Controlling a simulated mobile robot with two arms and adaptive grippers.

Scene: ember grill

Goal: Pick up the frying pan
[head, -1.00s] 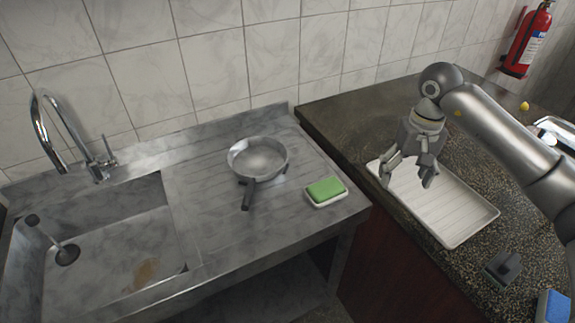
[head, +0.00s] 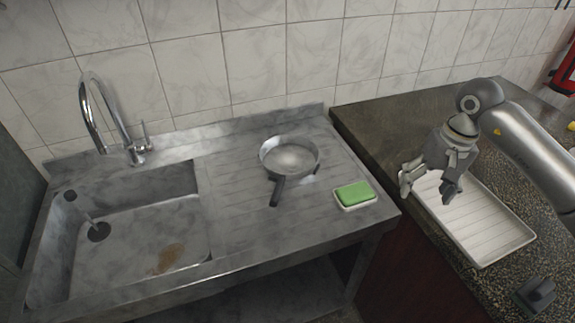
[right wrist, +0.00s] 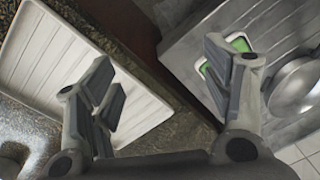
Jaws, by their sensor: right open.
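The metal frying pan (head: 290,157) sits on the ribbed drainboard right of the sink basin, its dark handle (head: 278,190) pointing toward the front. In the right wrist view the pan (right wrist: 296,86) shows at the right edge, partly cut off. My right gripper (head: 427,190) is open and empty, above the white tray and to the right of the pan, clear of it. In the right wrist view its two fingers (right wrist: 165,95) are spread apart with nothing between them. My left gripper is not in view.
A green sponge in a white dish (head: 355,195) lies on the drainboard between pan and right gripper. A white ribbed tray (head: 490,232) lies on the dark counter. A tall faucet (head: 92,110) stands behind the sink basin (head: 130,235). A dark block (head: 535,293) is at lower right.

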